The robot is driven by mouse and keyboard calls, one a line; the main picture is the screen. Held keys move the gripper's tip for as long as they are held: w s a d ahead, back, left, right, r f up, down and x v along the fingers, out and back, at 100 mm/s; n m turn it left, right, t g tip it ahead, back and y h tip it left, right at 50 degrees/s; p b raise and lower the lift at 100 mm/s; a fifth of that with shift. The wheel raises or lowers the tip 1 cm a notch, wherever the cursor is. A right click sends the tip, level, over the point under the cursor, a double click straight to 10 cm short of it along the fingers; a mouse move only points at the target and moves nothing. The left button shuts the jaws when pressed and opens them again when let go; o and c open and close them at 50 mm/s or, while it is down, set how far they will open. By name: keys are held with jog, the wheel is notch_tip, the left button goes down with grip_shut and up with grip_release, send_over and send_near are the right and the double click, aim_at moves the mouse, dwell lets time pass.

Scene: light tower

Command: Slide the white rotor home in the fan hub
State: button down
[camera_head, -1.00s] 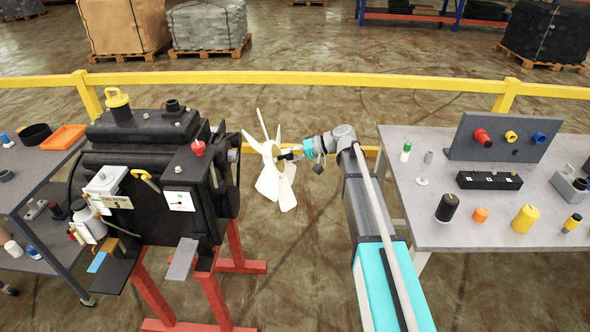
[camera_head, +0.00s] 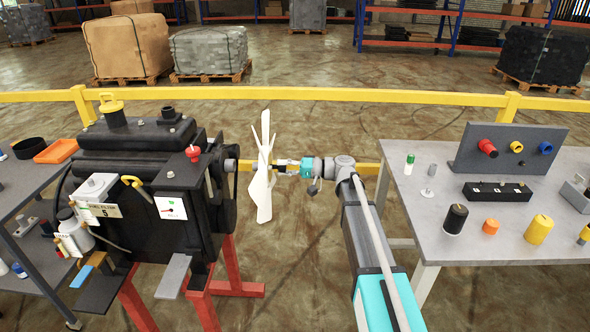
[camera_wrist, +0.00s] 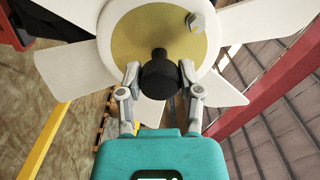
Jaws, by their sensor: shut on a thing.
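The white rotor (camera_head: 264,185) hangs upright, nearly edge-on, just right of the black engine (camera_head: 140,155). The fan hub (camera_head: 231,165) is a grey round end on the engine's right side, level with the rotor's middle. A small gap shows between hub and rotor. My gripper (camera_head: 281,166) reaches in from the right and is shut on the rotor's dark centre knob. In the wrist view, my gripper's fingers (camera_wrist: 160,85) sit on both sides of this black knob (camera_wrist: 157,79), before the rotor's tan and white face (camera_wrist: 125,40). The rotor hides the hub there.
A yellow rail (camera_head: 360,95) runs behind. A grey table (camera_head: 465,250) with several coloured parts stands at right, and a shelf cart (camera_head: 25,190) at left. The engine rests on a red stand (camera_head: 225,270). The floor between engine and table is clear.

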jog(key=shift+d+b, duration=0.1)
jog(key=shift+b, duration=0.2)
jog(key=shift+a, duration=2.4)
jog(key=shift+a, duration=1.75)
dwell(1.0)
jog(key=shift+c, duration=0.9)
grip_release()
jog(key=shift+d, duration=0.15)
jog(key=shift+s+d, duration=0.1)
jog(key=shift+d, duration=3.85)
